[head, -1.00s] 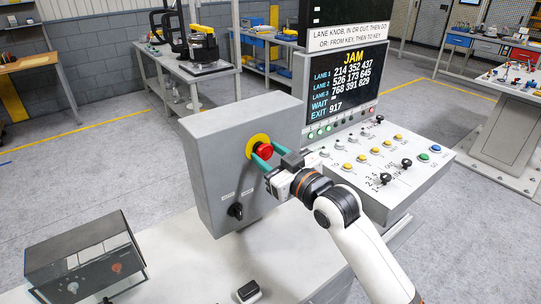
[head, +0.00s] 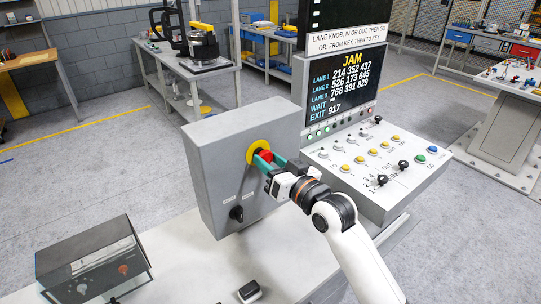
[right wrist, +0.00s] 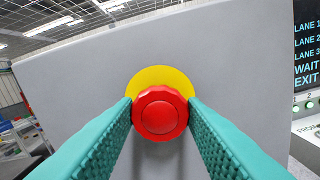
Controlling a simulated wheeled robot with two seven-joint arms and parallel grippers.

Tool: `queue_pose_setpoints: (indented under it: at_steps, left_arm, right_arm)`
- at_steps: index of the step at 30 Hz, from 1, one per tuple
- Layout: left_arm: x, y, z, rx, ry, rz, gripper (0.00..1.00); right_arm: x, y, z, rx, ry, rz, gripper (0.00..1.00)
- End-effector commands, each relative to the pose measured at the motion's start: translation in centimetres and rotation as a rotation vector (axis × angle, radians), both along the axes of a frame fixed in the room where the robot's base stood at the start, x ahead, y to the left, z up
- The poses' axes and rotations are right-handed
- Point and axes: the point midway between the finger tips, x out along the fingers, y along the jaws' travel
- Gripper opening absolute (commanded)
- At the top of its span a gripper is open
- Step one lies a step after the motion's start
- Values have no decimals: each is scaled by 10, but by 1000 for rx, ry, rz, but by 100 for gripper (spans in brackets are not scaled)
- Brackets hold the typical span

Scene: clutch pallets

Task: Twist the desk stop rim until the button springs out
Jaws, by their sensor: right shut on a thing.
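The desk stop is a red mushroom button (right wrist: 160,113) on a yellow round plate (head: 258,148), fixed to the front of a grey box (head: 215,155). In the right wrist view the red rim sits between two teal fingers. My right gripper (head: 264,159) is shut on the red rim from both sides, and its fingers hide part of the button in the head view. Whether the button is pressed in or out is hard to tell. My left gripper is not in view.
A black rotary knob (head: 236,213) is lower on the grey box. To the right is a sloped console (head: 375,190) with buttons and switches, under a screen (head: 345,85) reading JAM. A dark see-through case (head: 92,262) stands at the lower left.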

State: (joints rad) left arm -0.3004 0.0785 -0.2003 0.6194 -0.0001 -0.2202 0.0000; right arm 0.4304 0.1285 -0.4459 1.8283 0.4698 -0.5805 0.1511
Motion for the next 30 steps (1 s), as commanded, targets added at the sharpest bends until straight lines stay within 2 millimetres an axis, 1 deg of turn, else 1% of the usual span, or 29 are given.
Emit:
queue_pose_setpoints:
  at_steps: [1,3,12,29,30]
  left_arm:
    - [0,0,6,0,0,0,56]
    - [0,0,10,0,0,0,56]
    - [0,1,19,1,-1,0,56]
    - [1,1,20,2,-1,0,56]
    - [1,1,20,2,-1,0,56]
  right_arm:
    - [0,0,2,28,23,0,14]
    - [0,0,2,66,49,0,14]
    - [1,0,2,177,127,0,14]
    - [1,0,1,206,146,-1,14]
    - [1,0,1,206,146,-1,39]
